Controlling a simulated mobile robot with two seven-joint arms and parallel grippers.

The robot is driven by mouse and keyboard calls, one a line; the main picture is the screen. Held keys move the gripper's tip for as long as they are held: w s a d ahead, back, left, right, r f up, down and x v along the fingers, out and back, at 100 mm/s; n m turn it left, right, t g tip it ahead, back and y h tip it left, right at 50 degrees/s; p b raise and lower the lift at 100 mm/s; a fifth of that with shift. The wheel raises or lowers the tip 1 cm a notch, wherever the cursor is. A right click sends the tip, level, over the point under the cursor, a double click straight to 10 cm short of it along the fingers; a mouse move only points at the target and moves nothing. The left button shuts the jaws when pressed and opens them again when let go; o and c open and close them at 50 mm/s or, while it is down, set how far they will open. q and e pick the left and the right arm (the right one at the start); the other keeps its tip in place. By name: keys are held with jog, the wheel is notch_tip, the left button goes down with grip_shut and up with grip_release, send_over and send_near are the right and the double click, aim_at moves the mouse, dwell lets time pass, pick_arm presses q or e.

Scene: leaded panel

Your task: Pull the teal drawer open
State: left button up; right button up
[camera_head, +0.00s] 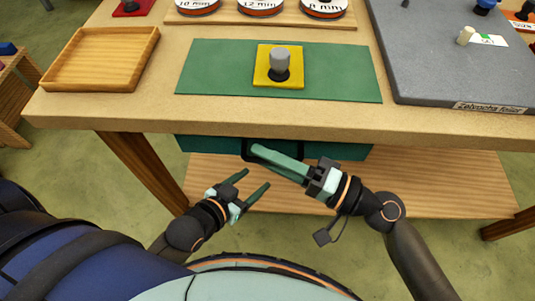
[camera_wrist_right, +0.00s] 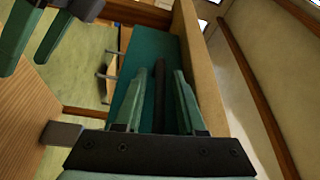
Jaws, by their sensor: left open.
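The teal drawer (camera_head: 210,144) hangs under the front edge of the table, and the tabletop hides most of it. Its teal front also shows in the right wrist view (camera_wrist_right: 142,72). Its dark bar handle (camera_wrist_right: 159,95) lies between the fingers of my right gripper (camera_wrist_right: 159,92), with a gap visible on each side. In the head view my right gripper (camera_head: 254,150) is at the handle, its jaws open around it. My left gripper (camera_head: 256,180) is open and empty, lower and to the left, apart from the drawer; its fingers show in the wrist view (camera_wrist_right: 38,35).
On the wooden table (camera_head: 75,107) are an empty wooden tray (camera_head: 55,83), a green mat (camera_head: 340,75) with a yellow square (camera_head: 263,77) and grey-topped knob (camera_head: 280,61), and a grey slab (camera_head: 430,65). A wooden lower shelf (camera_head: 300,205) lies below the drawer.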

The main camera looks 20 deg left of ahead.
grip_shut()
dwell(1.2)
